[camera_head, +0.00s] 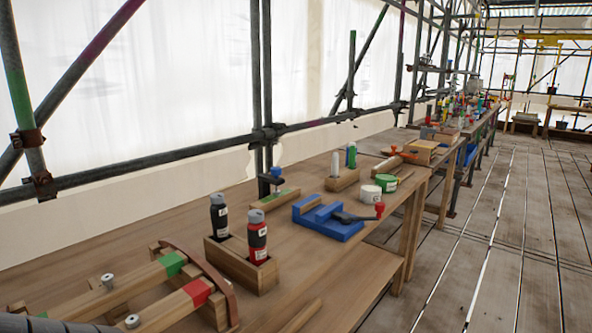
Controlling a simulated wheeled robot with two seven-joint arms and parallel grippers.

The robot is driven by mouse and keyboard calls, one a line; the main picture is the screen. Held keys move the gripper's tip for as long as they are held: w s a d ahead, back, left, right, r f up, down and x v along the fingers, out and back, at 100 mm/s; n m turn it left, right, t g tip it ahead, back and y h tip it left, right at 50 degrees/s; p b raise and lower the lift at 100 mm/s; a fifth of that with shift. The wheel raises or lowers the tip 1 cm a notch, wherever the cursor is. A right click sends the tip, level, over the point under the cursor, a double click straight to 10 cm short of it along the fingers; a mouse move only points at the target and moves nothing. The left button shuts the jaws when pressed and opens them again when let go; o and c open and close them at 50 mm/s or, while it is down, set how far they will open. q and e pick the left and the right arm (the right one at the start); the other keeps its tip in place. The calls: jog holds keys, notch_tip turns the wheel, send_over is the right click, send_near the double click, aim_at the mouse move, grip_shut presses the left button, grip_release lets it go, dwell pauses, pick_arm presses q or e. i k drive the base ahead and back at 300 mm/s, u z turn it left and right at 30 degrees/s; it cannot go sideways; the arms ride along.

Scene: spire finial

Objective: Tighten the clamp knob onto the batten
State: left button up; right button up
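A dark clamp (268,180) with a blue knob (276,171) stands on a short wooden batten (275,199) with a green patch, near the back edge of the bench. I cannot tell how tight the knob is. A second dark bar with a red knob (379,208) lies across a blue stepped block (328,219), further right. Neither of my grippers shows. A dark rounded part at the bottom left corner may be mine.
A wooden holder (240,266) carries a black bottle (219,215) and a red bottle (257,237). A wooden frame (150,290) with green and red bands lies front left. White and green tubs (386,183) stand right of the batten. Scaffold poles rise behind the bench.

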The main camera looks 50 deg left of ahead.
aim_at(276, 171)
jog(key=z, duration=0.2)
jog(key=i, duration=1.9)
jog(key=u, duration=1.15)
jog(key=i, duration=1.15)
jog(key=u, duration=1.2)
